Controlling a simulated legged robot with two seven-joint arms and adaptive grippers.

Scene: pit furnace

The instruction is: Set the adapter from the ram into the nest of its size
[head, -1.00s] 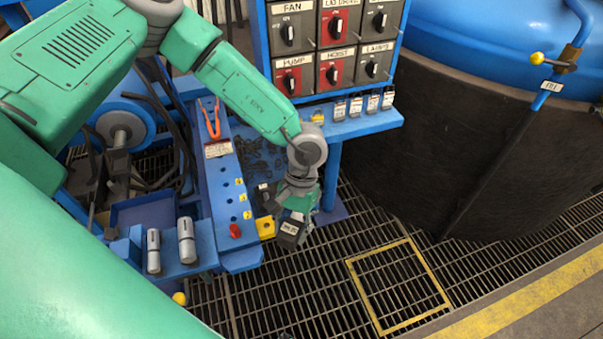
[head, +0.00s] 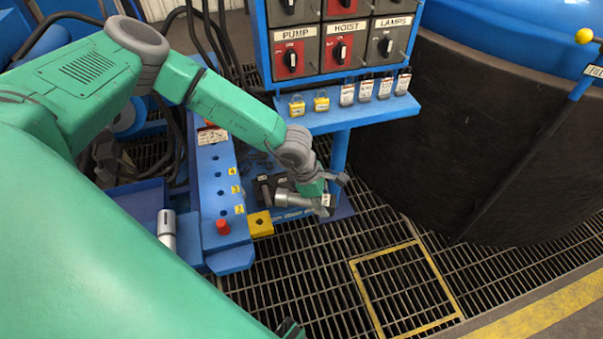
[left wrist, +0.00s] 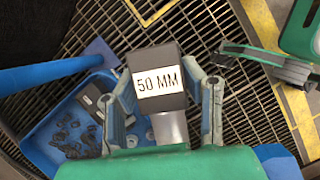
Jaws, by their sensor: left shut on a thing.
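The adapter (left wrist: 160,62) is a dark block with a white "50 MM" label and a silver cylindrical shank. In the left wrist view it sits between both fingers of my left gripper (left wrist: 165,105), which is shut on it. In the head view this gripper (head: 326,198) holds it above the floor grating, just right of the blue tray (head: 250,172). Dark blocks with pale labels (left wrist: 88,97) lie at the tray; their lettering is unreadable, and I cannot tell which nest is which size. Part of my right gripper (left wrist: 262,62) shows at the right of the wrist view; its opening is unclear.
A blue rail (head: 218,185) with numbered holes and a red plug (head: 222,227) stands left of the tray, beside a yellow block (head: 260,224). The switch panel (head: 340,45) and its shelf with padlocks (head: 345,112) are behind. The large dark vessel (head: 490,140) is right.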

